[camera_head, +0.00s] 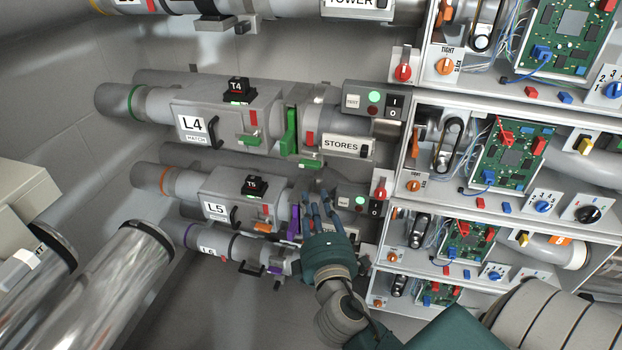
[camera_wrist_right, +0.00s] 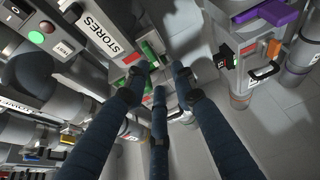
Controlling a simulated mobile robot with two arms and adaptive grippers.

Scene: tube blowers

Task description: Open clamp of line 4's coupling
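Line 4 (camera_head: 192,124) is a grey pipe unit with an L4 label and a T4 tag, at the upper left of the head view. Its coupling has a tall green part (camera_head: 289,130), a red tab (camera_head: 310,138) and a green handle (camera_head: 310,163), left of the STORES label (camera_head: 346,144). My right gripper (camera_head: 315,198) is below the coupling in the picture, over the line 5 area, fingers pointing up. In the wrist view a green handle (camera_wrist_right: 150,52) and red tab show just beyond its fingertips (camera_wrist_right: 160,80). The fingers are apart, with nothing between them. My left gripper is not in view.
Line 5 (camera_head: 215,208) with a purple coupling part (camera_head: 294,221) lies below line 4, close to my right gripper. A further line is lower still. Shelves with circuit boards (camera_head: 510,155) and switches stand at the right. Shiny tubes (camera_head: 125,270) are at the lower left.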

